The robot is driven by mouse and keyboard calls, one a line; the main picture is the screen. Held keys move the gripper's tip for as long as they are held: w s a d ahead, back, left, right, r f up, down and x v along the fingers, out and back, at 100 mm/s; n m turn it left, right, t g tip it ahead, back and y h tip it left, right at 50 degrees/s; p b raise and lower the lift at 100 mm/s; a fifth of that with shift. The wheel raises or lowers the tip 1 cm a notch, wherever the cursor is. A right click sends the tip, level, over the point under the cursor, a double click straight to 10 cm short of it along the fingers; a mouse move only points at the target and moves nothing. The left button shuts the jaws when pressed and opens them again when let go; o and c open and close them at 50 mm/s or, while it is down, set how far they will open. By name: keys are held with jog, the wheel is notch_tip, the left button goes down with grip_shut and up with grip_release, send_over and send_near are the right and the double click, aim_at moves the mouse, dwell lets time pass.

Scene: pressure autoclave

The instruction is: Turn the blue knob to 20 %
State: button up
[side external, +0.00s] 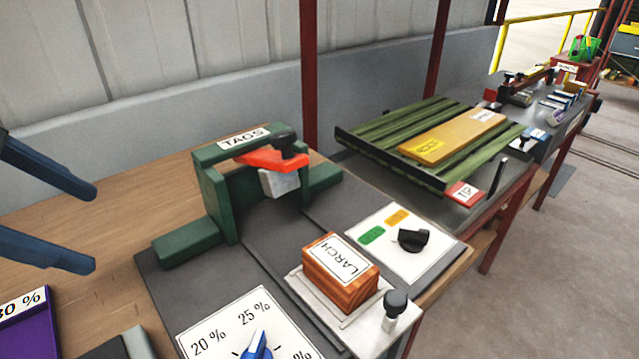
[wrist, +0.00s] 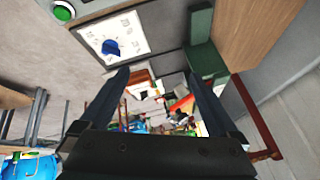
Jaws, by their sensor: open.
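The blue knob (side external: 257,347) sits on a white dial panel (side external: 205,333) at the bottom edge of the side view, partly cut off. Its marked end points up, close to the "25 %" label; "20 %" is to the left. The knob (wrist: 111,47) and its panel (wrist: 140,43) also show in the wrist view, small, beyond the left finger's tip. My gripper (side external: 94,230) is at the left edge of the side view, open and empty, apart from the knob. In the wrist view my gripper (wrist: 156,71) has its fingers spread.
A wooden LARCH block (side external: 318,285), a small post with a black knob (side external: 396,303) and a black rotary knob (side external: 413,239) stand right of the dial. A green TAGS frame (side external: 212,195) stands behind. A purple block (side external: 35,330) is at lower left. Bare wood bench lies at left.

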aim_at(252, 348)
jog(key=d+f+m+g, duration=0.2)
jog(key=d+f, duration=0.3)
jog(key=d+f+m+g, duration=0.1)
jog(key=d+f+m, duration=0.1)
jog(key=d+f, duration=0.2)
jog(key=d+f+m+g, duration=0.2)
jog(key=d+f, duration=0.3)
jog(key=f, duration=0.2)
jog(key=shift+s+d+f+m+g+h, duration=0.15)
jog(key=shift+s+d+m+g+h, duration=0.15)
jog(key=shift+s+h, duration=0.1)
jog(key=shift+d+f, duration=0.25)
jog(key=shift+f, duration=0.35)
jog(key=c, duration=1.4)
